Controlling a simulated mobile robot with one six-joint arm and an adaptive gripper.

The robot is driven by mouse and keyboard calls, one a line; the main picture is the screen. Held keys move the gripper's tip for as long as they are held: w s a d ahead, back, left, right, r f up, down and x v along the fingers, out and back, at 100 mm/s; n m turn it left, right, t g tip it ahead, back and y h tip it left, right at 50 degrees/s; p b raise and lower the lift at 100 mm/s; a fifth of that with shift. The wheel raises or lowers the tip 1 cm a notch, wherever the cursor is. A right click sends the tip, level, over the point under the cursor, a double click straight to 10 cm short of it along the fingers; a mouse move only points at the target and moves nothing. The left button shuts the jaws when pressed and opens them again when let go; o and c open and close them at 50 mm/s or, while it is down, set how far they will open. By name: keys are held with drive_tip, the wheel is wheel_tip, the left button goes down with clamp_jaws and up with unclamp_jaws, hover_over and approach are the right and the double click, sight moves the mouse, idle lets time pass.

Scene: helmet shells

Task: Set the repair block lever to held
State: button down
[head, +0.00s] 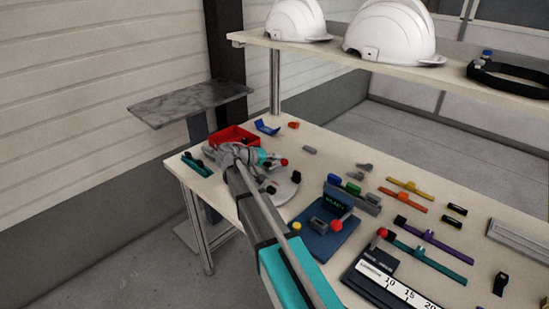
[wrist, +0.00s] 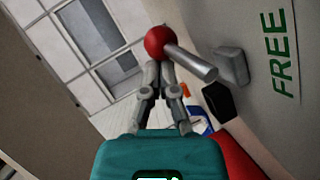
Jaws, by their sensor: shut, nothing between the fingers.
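The lever is a grey rod (wrist: 192,63) with a red ball knob (wrist: 158,42) in the wrist view. It stands by a pale grey plate (wrist: 262,75) marked FREE. In the head view the red knob (head: 284,162) shows small, just right of my gripper's teal body (head: 262,157). My gripper (wrist: 161,68) is shut and empty, its fingertips close to the knob and rod; I cannot tell whether they touch. The HELD marking is not visible, and my arm hides part of the block in the head view.
A red bin (head: 235,133) stands behind my arm. A blue device with a small screen (head: 325,235) and several coloured parts lie to the right on the workbench. White helmets (head: 390,32) sit on the shelf above. A grey stand (head: 190,102) is left of the bench.

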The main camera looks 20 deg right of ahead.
drive_tip(key=shift+s+d, duration=0.35)
drive_tip(key=shift+s, duration=0.15)
idle(1.4)
drive_tip(key=shift+w+a+r+p, duration=0.25)
drive_tip(key=shift+w+r+p, duration=0.25)
drive_tip(key=shift+w, duration=0.25)
drive_tip(key=shift+w+a+r+p, duration=0.2)
drive_tip(key=shift+w+r+p, duration=0.1)
drive_tip(key=shift+w, duration=0.2)
drive_tip(key=shift+w+a+r+p, duration=0.2)
drive_tip(key=shift+w+r, duration=0.05)
drive_tip(key=shift+w, duration=0.2)
drive_tip(key=w+a+r+p, duration=0.2)
drive_tip(key=w+a+p, duration=0.1)
drive_tip(key=a, duration=0.6)
drive_tip(key=shift+r, duration=0.4)
drive_tip(key=shift+r, duration=0.15)
